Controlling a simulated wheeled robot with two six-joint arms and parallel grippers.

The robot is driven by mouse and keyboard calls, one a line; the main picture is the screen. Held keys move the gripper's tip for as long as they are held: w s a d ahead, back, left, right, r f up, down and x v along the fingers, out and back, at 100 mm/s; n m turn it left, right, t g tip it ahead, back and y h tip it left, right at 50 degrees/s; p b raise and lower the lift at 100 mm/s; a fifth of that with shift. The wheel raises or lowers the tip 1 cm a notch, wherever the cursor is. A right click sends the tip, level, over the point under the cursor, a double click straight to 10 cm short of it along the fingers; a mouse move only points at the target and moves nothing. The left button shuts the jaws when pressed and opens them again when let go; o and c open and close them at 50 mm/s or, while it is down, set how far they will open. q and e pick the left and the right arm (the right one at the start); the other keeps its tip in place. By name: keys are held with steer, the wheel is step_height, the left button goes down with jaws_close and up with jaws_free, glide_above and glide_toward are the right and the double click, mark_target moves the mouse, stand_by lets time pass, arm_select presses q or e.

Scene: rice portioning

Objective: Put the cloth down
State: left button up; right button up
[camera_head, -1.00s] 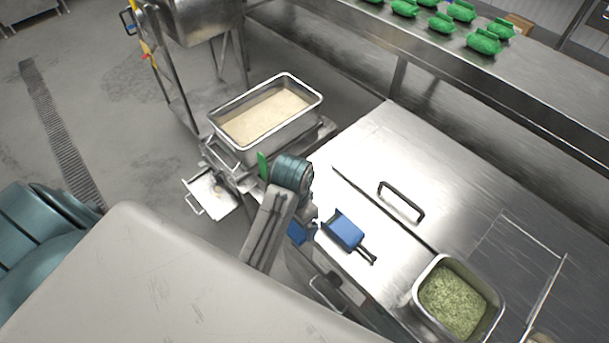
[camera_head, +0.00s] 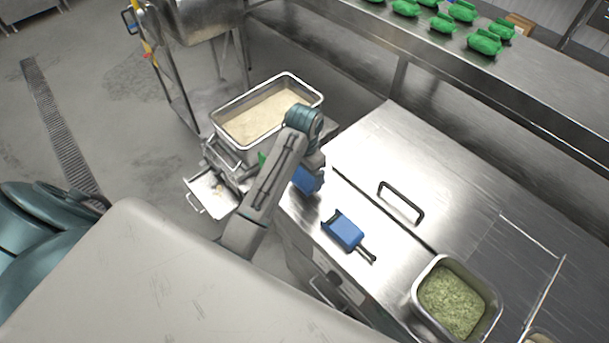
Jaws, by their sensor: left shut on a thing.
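My left gripper (camera_head: 314,164) is near the left corner of the steel counter, beside the rice container, and is mostly hidden by its own wrist. It is shut on the blue cloth (camera_head: 308,182), which shows just below it at the counter's edge. I cannot tell whether the cloth touches the counter. My right gripper is not in view.
A blue scoop (camera_head: 343,230) with a dark handle lies on the steel counter (camera_head: 375,150). A tub of green food (camera_head: 450,301) sits at the lower right. A steel container of rice (camera_head: 221,136) stands left of the counter. Green items (camera_head: 484,42) line the back shelf. The counter's far middle is clear.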

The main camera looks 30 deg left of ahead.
mark_target(305, 172)
arm_select(q)
steer(key=shift+w+a+p, duration=0.25)
steer(key=shift+w+p, duration=0.05)
steer(key=shift+w, duration=0.05)
step_height(305, 172, down, 3)
steer(key=shift+r+p, duration=0.15)
steer(key=shift+p, duration=0.6)
steer(key=shift+d+f, duration=0.1)
steer(key=shift+f, duration=0.35)
steer(key=shift+f, duration=0.1)
steer(key=o, duration=0.7)
